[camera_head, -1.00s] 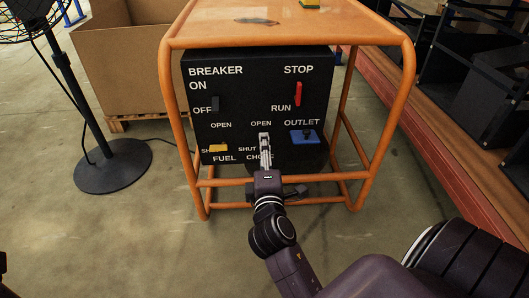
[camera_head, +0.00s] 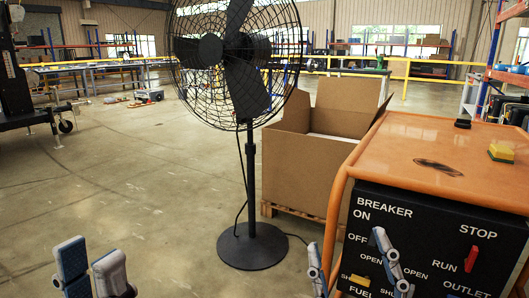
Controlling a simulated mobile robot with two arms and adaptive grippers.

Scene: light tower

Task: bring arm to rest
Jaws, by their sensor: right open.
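My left gripper (camera_head: 90,256) shows at the bottom left, with two grey and blue fingers pointing up and a narrow gap between them. It is empty, over bare floor. My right gripper (camera_head: 346,246) is at the lower right, in front of the generator's black panel (camera_head: 440,225). Its two fingers are wide apart with nothing between them. One finger overlaps the panel near the breaker labels and hides part of it. I cannot tell whether it touches the panel. Both arms behind the grippers are out of the frame.
The generator has an orange frame and top (camera_head: 415,145), with a yellow block (camera_head: 501,153) on it. A red switch (camera_head: 471,259) is on the panel. A black standing fan (camera_head: 250,190) and an open cardboard box (camera_head: 310,165) stand left of it.

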